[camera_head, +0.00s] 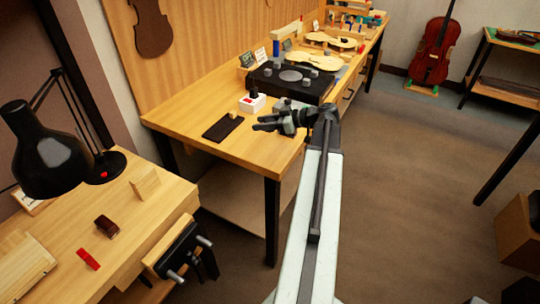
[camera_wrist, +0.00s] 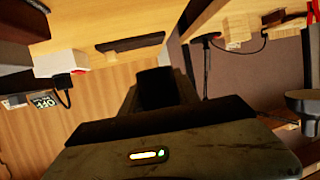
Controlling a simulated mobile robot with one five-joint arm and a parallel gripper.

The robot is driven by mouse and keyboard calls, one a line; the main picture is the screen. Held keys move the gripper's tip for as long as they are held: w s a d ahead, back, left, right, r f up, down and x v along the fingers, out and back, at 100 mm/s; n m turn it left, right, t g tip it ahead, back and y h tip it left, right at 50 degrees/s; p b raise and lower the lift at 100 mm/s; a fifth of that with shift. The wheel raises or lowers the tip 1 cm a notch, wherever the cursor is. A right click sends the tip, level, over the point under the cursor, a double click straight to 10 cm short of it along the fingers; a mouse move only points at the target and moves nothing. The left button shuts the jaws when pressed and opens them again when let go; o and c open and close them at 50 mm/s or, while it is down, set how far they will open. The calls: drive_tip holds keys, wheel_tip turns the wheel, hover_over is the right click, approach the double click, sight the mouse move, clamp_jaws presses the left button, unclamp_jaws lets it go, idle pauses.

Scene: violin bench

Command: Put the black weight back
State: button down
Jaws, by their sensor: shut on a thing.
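My gripper (camera_head: 264,124) reaches over the near end of the long wooden bench (camera_head: 185,118), its jaws pointing left. In the wrist view, a dark block (camera_wrist: 155,88) sits between the fingers, and the gripper is shut on it. It looks like the black weight, but its outline is dim and partly hidden by the gripper. In the head view I cannot separate it from the dark fingers. A dark mat (camera_head: 222,128) lies left of the gripper, with a small yellowish block (camera_head: 233,114) at its back edge. The mat also shows in the wrist view (camera_wrist: 130,43).
A white box (camera_head: 252,103) with a black top part stands behind the mat. A black unit (camera_head: 290,82) with several grey knobs stands behind the gripper. Violin plates (camera_head: 312,61) lie farther back. A black lamp (camera_head: 45,155) stands on the left table. Open floor lies right.

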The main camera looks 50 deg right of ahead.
sight(263, 149)
wheel_tip(263, 149, down, 10)
drive_tip(key=b, duration=1)
drive_tip(key=shift+f, duration=0.15)
drive_tip(key=shift+r, duration=0.2)
drive_tip(key=shift+f, duration=0.15)
drive_tip(key=c, duration=1.3)
unclamp_jaws()
drive_tip(key=shift+f, duration=0.1)
drive_tip(key=o, duration=0.4)
